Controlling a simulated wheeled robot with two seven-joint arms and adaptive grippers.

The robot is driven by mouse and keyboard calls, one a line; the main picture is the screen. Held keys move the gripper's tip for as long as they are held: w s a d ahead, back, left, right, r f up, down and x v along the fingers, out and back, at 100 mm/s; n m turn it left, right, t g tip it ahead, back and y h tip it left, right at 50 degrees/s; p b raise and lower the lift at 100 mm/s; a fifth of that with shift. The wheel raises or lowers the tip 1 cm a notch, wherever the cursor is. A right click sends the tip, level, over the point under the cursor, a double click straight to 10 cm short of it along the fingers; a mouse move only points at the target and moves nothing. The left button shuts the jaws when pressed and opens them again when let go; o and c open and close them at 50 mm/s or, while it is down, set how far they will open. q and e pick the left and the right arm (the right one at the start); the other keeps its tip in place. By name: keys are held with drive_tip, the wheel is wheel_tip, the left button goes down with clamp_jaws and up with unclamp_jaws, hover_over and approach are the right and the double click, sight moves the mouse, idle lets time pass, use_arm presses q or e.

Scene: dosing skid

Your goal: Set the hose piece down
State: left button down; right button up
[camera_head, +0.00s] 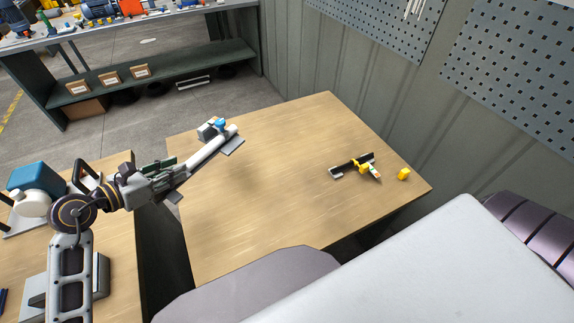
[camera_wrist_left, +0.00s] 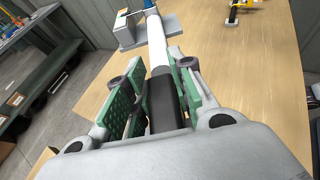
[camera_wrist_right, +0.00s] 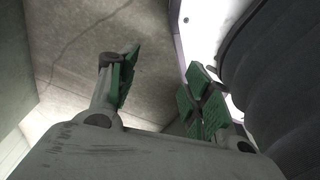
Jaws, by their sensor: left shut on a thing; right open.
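My left gripper (camera_head: 174,176) is shut on the hose piece (camera_head: 210,146), a pale straight tube, over the left side of the wooden table. In the left wrist view, the green finger pads (camera_wrist_left: 150,105) are on either side of the black near end of the hose piece (camera_wrist_left: 157,45). Its pale length points away from me. Its far end overlaps a grey block with a blue part (camera_head: 220,124); I cannot tell whether they touch. My right gripper (camera_wrist_right: 160,88) is open and empty in the right wrist view, away from the table.
The wooden table (camera_head: 265,190) is bare in the middle. A black and yellow tool (camera_head: 352,165) and a small yellow piece (camera_head: 404,174) lie at its right. Another table at the left holds a teal and white device (camera_head: 36,185). A grey wall with pegboards stands behind.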

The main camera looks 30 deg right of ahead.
use_arm(q)
drive_tip(key=d+f+g+b, duration=0.1)
drive_tip(key=d+f+b, duration=0.4)
drive_tip(key=d, duration=0.3)
drive_tip(key=d+f+m+b, duration=0.1)
drive_tip(key=d+f+b, duration=0.4)
drive_tip(key=d+b, duration=0.3)
drive_tip(key=shift+w+d+f+m+g+h, duration=0.2)
drive_tip(key=shift+d+f+m+g+h, duration=0.1)
drive_tip(key=shift+d+g+h, duration=0.1)
use_arm(e)
drive_tip(key=w+a+f, duration=0.1)
drive_tip(key=w+a, duration=0.1)
drive_tip(key=w, duration=0.7)
drive_tip(key=shift+f+t, duration=0.3)
drive_tip(key=shift+f, duration=0.1)
use_arm(q)
drive_tip(key=shift+r, duration=0.1)
use_arm(e)
drive_tip(key=shift+a, duration=0.1)
use_arm(q)
wheel_tip(320, 180, down, 6)
drive_tip(key=shift+f+b, duration=0.15)
drive_tip(key=shift+b, duration=0.55)
use_arm(e)
drive_tip(key=r, duration=0.2)
drive_tip(key=w+a+r, duration=0.1)
